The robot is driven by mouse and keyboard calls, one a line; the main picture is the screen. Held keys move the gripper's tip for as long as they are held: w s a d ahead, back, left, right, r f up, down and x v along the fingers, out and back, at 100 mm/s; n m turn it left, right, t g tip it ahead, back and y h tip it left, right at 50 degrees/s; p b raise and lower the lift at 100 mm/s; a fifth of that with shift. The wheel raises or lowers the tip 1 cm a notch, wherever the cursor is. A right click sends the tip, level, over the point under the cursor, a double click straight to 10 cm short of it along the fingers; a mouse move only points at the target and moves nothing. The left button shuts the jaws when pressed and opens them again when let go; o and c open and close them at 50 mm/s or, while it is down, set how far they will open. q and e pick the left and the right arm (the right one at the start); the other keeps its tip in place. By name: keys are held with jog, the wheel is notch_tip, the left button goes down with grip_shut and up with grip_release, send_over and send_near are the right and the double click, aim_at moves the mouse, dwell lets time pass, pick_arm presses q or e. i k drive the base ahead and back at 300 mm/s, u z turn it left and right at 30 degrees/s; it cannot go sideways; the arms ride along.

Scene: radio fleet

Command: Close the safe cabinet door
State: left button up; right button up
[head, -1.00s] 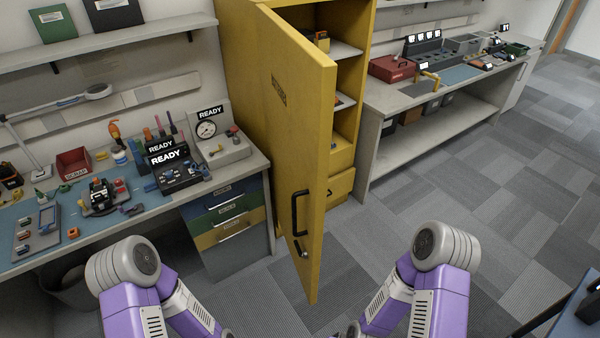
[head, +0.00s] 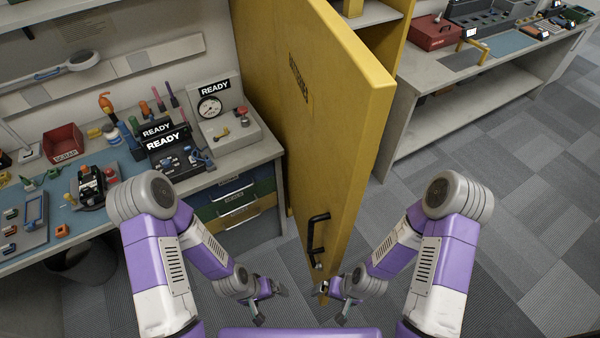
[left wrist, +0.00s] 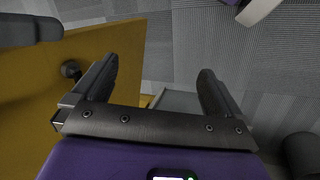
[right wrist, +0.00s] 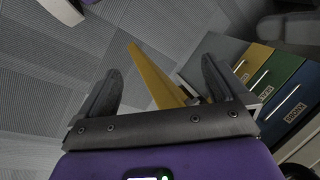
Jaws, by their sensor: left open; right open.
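The yellow safe cabinet door (head: 325,130) stands wide open, its free edge toward me. A black handle (head: 312,235) and a small lock knob are on its left-facing side. My left gripper (head: 270,305) is open and empty, low to the left of the door; in the left wrist view the door (left wrist: 40,110) fills the left side, with the knob (left wrist: 70,69) near a finger. My right gripper (head: 333,303) is open near the door's lower free edge. In the right wrist view the door's edge (right wrist: 155,75) appears between the fingers; I cannot tell whether they touch it.
The yellow cabinet (head: 393,35) with its shelves stands behind the door. A workbench with drawers (head: 236,207) is close to the left of the door. Another bench (head: 455,115) stands to the right. The tiled floor (head: 480,160) at the right is clear.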

aim_at(336, 98)
jog(key=k, duration=1.8)
jog(key=u, duration=0.7)
jog(key=i, duration=1.5)
jog(key=z, duration=0.45)
